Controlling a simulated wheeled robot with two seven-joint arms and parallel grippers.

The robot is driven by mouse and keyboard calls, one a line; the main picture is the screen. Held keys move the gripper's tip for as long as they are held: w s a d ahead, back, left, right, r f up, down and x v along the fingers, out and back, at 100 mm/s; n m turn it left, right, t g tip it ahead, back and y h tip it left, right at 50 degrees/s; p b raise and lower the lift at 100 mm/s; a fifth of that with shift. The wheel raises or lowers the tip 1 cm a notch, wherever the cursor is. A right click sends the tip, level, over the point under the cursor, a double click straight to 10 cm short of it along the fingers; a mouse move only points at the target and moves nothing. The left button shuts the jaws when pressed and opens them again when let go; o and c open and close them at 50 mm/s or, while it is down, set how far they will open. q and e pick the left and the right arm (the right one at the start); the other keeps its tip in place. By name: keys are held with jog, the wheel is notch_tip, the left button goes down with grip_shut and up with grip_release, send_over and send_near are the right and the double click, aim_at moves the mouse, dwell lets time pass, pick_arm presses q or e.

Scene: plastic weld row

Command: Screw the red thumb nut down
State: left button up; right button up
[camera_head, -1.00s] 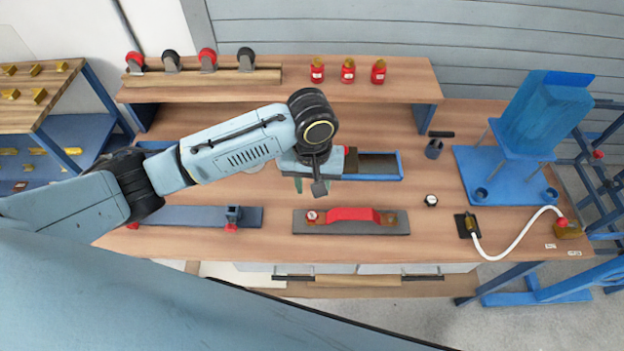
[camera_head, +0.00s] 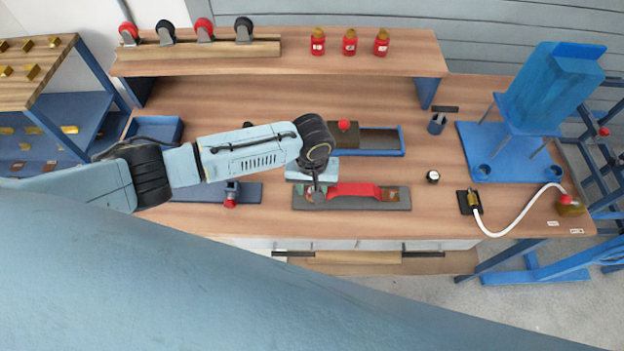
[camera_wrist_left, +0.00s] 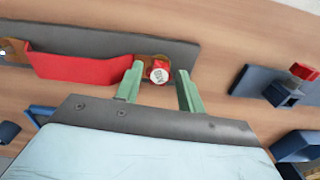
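The red thumb nut (camera_wrist_left: 159,74), a small round piece with a white marked top, sits at one end of a red bar (camera_wrist_left: 78,69). The bar lies on a dark grey plate (camera_wrist_left: 176,48); in the head view the bar (camera_head: 352,190) and plate (camera_head: 396,206) are near the front of the bench. My left gripper (camera_wrist_left: 160,70) is open, its green fingers either side of the nut in the wrist view. I cannot tell whether they touch it. In the head view my left gripper (camera_head: 317,192) hides the nut. My right gripper is not in view.
A blue clamp with a red knob (camera_head: 230,200) stands left of the plate. A brown block with a red knob (camera_head: 344,128) sits in a blue-edged tray behind it. A small dial (camera_head: 433,177) and a white hose (camera_head: 515,222) are to the right.

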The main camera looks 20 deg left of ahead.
pick_arm(q)
jog(key=shift+f, duration=0.1)
jog(key=c, duration=0.7)
jog(key=shift+m, duration=0.6)
jog(key=shift+c, duration=0.2)
jog(key=o, duration=1.4)
jog(key=shift+d, duration=0.15)
jog(key=shift+p, duration=0.3)
